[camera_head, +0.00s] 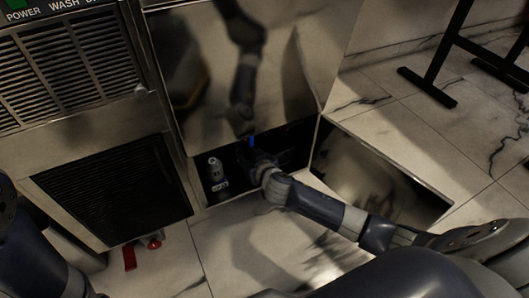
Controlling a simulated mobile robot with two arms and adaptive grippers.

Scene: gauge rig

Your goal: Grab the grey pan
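My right arm comes in from the lower right and reaches into a dark, low opening (291,150) in the metal cabinet. My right gripper (257,153) is at the mouth of this opening, dark against the dark inside, with a small blue part showing at its tip. I cannot tell whether its fingers are open or shut. I cannot make out a grey pan; the inside of the opening is too dark. My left arm shows only at the lower left edge, and its gripper is out of view.
A small grey can or bottle (216,170) stands in the opening, left of my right gripper. A metal door (375,175) hangs open at right. A red object (130,257) lies on the tiled floor. A black stand (436,75) is at upper right. A vented machine fills the left.

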